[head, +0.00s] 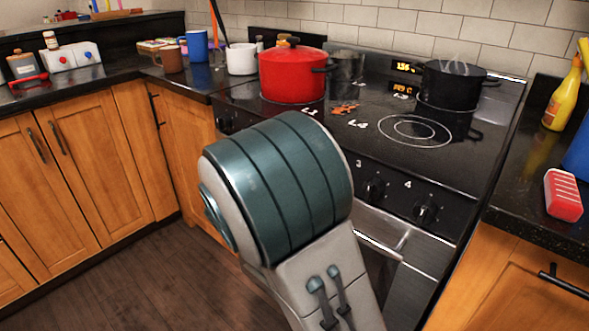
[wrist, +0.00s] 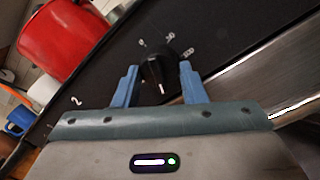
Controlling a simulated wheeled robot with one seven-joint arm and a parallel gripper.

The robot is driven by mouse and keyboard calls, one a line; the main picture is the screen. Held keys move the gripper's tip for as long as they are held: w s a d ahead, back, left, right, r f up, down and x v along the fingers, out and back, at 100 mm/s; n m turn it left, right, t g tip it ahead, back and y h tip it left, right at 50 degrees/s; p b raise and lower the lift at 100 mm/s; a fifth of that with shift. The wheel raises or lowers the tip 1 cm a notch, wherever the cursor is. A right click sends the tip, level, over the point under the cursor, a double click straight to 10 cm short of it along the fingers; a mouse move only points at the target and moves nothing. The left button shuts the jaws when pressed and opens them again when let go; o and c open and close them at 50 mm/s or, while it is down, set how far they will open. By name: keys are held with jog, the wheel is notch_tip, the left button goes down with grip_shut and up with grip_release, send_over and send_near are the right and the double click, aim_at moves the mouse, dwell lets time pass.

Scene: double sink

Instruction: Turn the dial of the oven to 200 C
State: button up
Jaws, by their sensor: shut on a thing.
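The oven dial (wrist: 158,66) is a black round knob on the dark front panel in the wrist view. Its white mark points toward the bottom of the picture, and small numbers, too blurred to read surely, stand around its upper side. My gripper (wrist: 158,82) has one blue finger on each side of the dial and is shut on it. In the head view my arm hides the gripper and this dial. The oven (head: 375,250) shows there below the cooktop, partly covered by my arm.
Two stove knobs, marked 3 (head: 375,188) and 4 (head: 425,210), are to the right of my arm. A red pot (head: 292,75) and a black pot (head: 453,84) stand on the cooktop. The oven handle (head: 382,238) sticks out below. The floor at left is clear.

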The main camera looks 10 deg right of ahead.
jog(key=shift+m+b, duration=0.35)
jog(key=shift+m, duration=0.25)
jog(key=o, duration=1)
jog(key=shift+a, duration=0.1)
jog(key=p+v, duration=0.2)
jog(key=v, duration=1.1)
jog(key=shift+a, duration=0.35)
jog(key=shift+s, duration=0.15)
